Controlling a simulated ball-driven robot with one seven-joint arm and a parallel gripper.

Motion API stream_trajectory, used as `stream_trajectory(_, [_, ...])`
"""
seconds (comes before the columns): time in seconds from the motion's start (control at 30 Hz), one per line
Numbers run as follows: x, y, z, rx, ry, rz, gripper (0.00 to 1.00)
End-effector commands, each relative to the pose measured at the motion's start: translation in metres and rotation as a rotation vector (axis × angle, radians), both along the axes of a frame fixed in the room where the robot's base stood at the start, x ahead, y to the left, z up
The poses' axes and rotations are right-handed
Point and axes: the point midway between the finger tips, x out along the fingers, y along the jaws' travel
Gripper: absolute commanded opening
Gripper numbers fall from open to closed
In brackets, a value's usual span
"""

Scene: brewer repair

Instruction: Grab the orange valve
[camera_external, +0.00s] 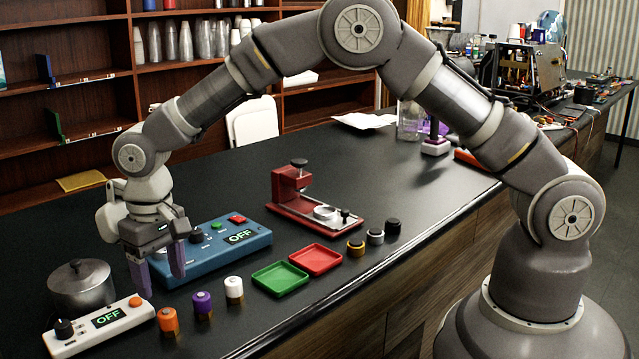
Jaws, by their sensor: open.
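The orange valve (168,321), a small upright cylinder with an orange top and a metallic lower part, stands on the black counter at the front left. It is just right of a white control box (100,325). My gripper (158,279) points down with its two purple fingers apart and nothing visible between them. In the picture it is above the valve, apart from it. Its exact height and depth relative to the valve are hard to tell. A purple valve (202,305) and a white valve (234,290) stand in a row to the right of the orange one.
A blue box (215,250) with an OFF display sits close beside my gripper. A metal pot (80,285) is at the left. Green (280,279) and red (316,259) trays, several dark-topped knobs (375,238) and a red press (290,190) are farther right.

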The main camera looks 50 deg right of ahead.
Motion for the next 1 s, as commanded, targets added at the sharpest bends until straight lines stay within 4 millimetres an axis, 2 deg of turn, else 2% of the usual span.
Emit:
stream_trajectory(0.1, [-0.008,0.003,-0.021,-0.018,0.021,0.004,0.65])
stream_trajectory(0.37, [-0.006,0.004,-0.051,-0.017,0.020,0.003,0.65])
stream_trajectory(0.6, [-0.004,0.004,-0.088,-0.017,0.019,0.003,0.65])
stream_trajectory(0.83, [-0.004,0.005,-0.088,-0.015,0.018,0.003,0.65])
stream_trajectory(1.0, [-0.004,0.004,-0.088,-0.015,0.018,0.003,0.26])
